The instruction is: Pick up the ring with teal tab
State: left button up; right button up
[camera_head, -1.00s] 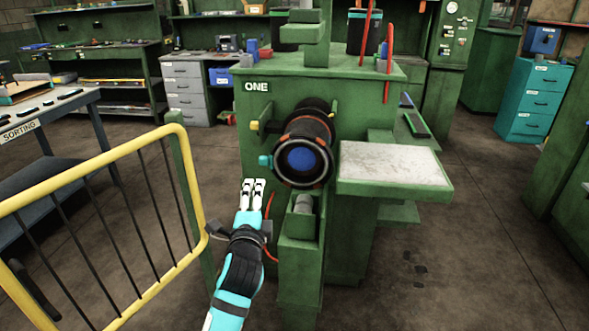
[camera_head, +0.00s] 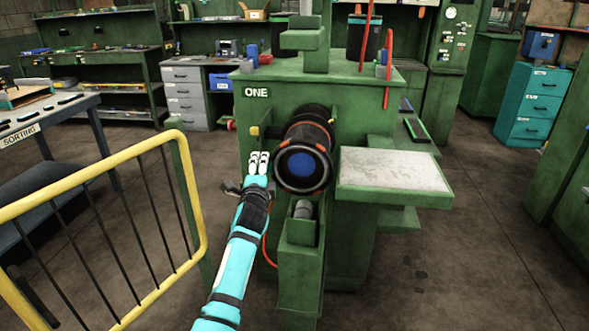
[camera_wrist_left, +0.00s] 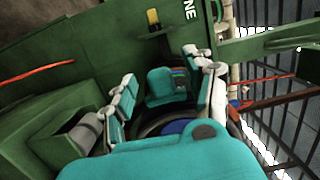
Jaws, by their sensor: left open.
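The ring with teal tab is the dark ring (camera_head: 303,191) at the front end of the drum on the green machine. In the head view my left gripper (camera_head: 258,163) is at the ring's left side and covers the tab. In the left wrist view the teal tab (camera_wrist_left: 167,86) lies between the two spread fingers of my left gripper (camera_wrist_left: 163,88), with dark ring and a blue disc (camera_wrist_left: 178,127) partly visible behind it. The fingers appear to straddle the tab; contact cannot be told. My right gripper is not in view.
A grey-topped shelf (camera_head: 395,168) juts out at the right. A yellow railing (camera_head: 95,183) stands at the left. A green trough (camera_head: 302,234) is below the drum.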

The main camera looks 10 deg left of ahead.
pick_arm(q)
jog(key=shift+w+f, duration=0.1)
jog(key=shift+w, duration=0.5)
grip_shut()
jog(key=shift+s+r, duration=0.1)
jog(key=shift+r, duration=0.3)
jog(key=s+d, duration=0.2)
jog(key=s, duration=1.5)
jog(key=shift+s+d, duration=0.25)
jog(key=shift+s, duration=0.15)
